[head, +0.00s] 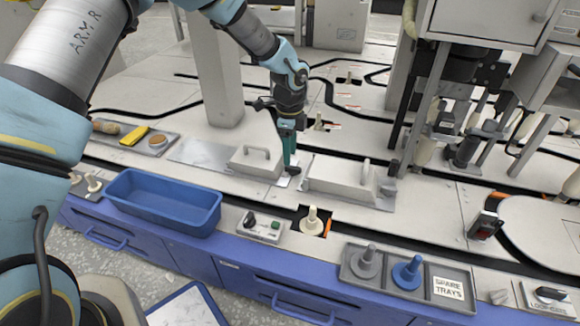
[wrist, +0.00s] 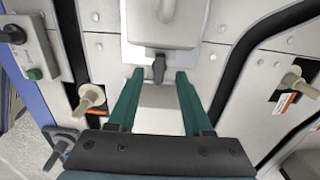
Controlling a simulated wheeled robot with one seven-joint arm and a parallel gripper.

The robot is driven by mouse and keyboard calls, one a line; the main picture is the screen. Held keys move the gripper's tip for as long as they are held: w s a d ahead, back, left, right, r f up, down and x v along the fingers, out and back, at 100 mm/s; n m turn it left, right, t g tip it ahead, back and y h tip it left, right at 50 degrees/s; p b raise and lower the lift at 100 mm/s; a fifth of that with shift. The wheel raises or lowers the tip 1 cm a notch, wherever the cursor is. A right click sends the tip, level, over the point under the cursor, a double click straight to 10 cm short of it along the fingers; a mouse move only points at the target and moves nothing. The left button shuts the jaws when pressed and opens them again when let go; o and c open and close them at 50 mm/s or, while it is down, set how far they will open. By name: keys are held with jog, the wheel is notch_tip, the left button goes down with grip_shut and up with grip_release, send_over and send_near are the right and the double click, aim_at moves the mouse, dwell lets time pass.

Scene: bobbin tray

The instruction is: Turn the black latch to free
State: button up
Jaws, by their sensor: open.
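The black latch (wrist: 158,68) is a small dark knob at the end of a pale cover (wrist: 160,22) in the wrist view. Its grip looks roughly lined up with the fingers. In the head view the latch (head: 294,171) shows as a dark spot beside the right end of the low cover (head: 255,163), partly hidden by my gripper. My gripper (wrist: 158,76) is open, with one teal finger on each side of the latch and gaps between. In the head view my gripper (head: 289,158) points down at the latch. I cannot tell whether a finger touches it.
A second long cover (head: 345,182) stands close on the right. A control box (head: 260,227) with a black knob, a cream bobbin (head: 312,221) in a recess, a blue bin (head: 162,202) and a spare tray (head: 400,277) line the front. A grey column (head: 213,75) stands behind left.

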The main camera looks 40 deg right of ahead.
aim_at(293, 169)
notch_tip(293, 169, down, 4)
jog(key=shift+f+b, duration=0.1)
jog(key=shift+b, duration=0.35)
jog(key=shift+c, duration=0.2)
grip_shut()
